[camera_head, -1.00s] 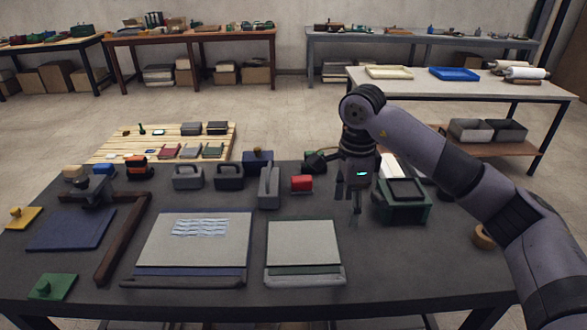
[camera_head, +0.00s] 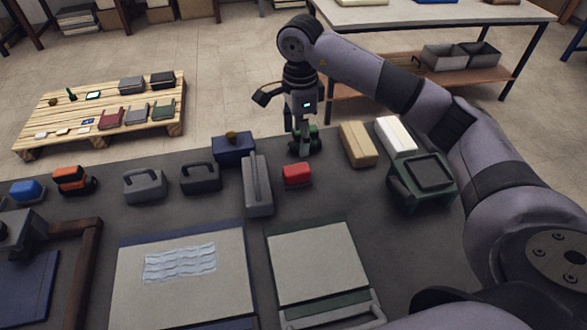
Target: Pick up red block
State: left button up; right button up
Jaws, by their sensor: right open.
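The red block (camera_head: 297,174) is small and lies on the dark tabletop, between a long grey handled tool (camera_head: 257,188) and a tan block (camera_head: 358,145). My right gripper (camera_head: 300,128) points down, open and empty. In the picture it is above the red block, over a dark green object (camera_head: 304,143) at the table's far edge, and its fingers do not touch the red block. The fingertips blend into the green object, so their exact height is unclear. My left gripper is out of view.
A dark green box (camera_head: 420,183) and a white block (camera_head: 396,137) stand to the right. A blue block (camera_head: 233,148) and grey handled tools (camera_head: 200,178) are to the left. Pale boards (camera_head: 318,262) lie in front. A wooden pallet (camera_head: 100,115) is on the floor beyond.

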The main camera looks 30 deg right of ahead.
aim_at(297, 168)
notch_tip(297, 168, down, 8)
jog(key=shift+f+p, duration=0.1)
jog(key=shift+p, duration=0.55)
jog(key=shift+f, duration=0.2)
jog(key=f+p, duration=0.1)
jog(key=f, duration=0.3)
jog(key=shift+a+f+p, duration=0.2)
jog(key=shift+f+p, duration=0.2)
jog(key=shift+f, duration=0.25)
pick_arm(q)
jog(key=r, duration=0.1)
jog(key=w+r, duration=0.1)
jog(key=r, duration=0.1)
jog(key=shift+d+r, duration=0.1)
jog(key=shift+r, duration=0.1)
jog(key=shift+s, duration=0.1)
pick_arm(e)
jog(key=shift+c, duration=0.3)
jog(key=c, duration=1.3)
jog(key=shift+r, duration=0.1)
